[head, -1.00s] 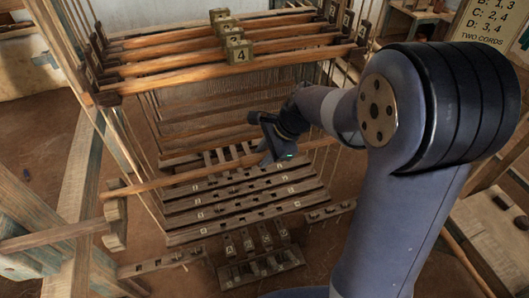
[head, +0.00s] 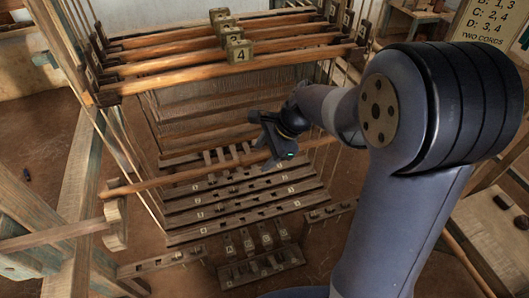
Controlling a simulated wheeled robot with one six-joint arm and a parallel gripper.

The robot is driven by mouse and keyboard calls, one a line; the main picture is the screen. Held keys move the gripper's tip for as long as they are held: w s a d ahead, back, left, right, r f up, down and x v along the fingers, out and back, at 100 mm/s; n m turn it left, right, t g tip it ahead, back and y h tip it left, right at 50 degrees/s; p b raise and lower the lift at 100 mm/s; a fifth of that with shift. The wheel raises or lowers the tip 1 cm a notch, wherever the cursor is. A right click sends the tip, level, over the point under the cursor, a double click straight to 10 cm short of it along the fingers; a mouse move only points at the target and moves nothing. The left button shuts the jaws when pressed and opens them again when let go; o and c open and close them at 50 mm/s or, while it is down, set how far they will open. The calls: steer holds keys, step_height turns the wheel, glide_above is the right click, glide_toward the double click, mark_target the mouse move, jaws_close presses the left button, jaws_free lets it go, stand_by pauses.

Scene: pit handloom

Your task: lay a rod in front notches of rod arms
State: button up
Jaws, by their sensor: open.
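A long wooden rod (head: 180,178) runs across the loom, sloping up to the right in the head view. Its left end lies at the upper end of the left rod arm (head: 115,222), a short wooden piece on the left frame. I cannot tell how deeply it sits in a notch there. The rod's right stretch passes behind my arm's wrist and shows again near the right cords. The right rod arm is hidden by my arm or cannot be made out. My gripper (head: 268,152) is open at the rod, right of its middle; whether it touches the rod is unclear.
Several heavy shaft bars (head: 180,78) with numbered blocks (head: 239,51) hang above. Lettered treadle boards (head: 235,205) lie below the rod. A low block rack (head: 262,270) stands on the floor in front. Cords hang at both sides. A timber frame (head: 75,185) stands left.

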steer(key=v, duration=1)
steer(key=shift+d+r+b, duration=0.15)
steer(key=shift+r+b, duration=0.15)
steer(key=shift+c, duration=0.4)
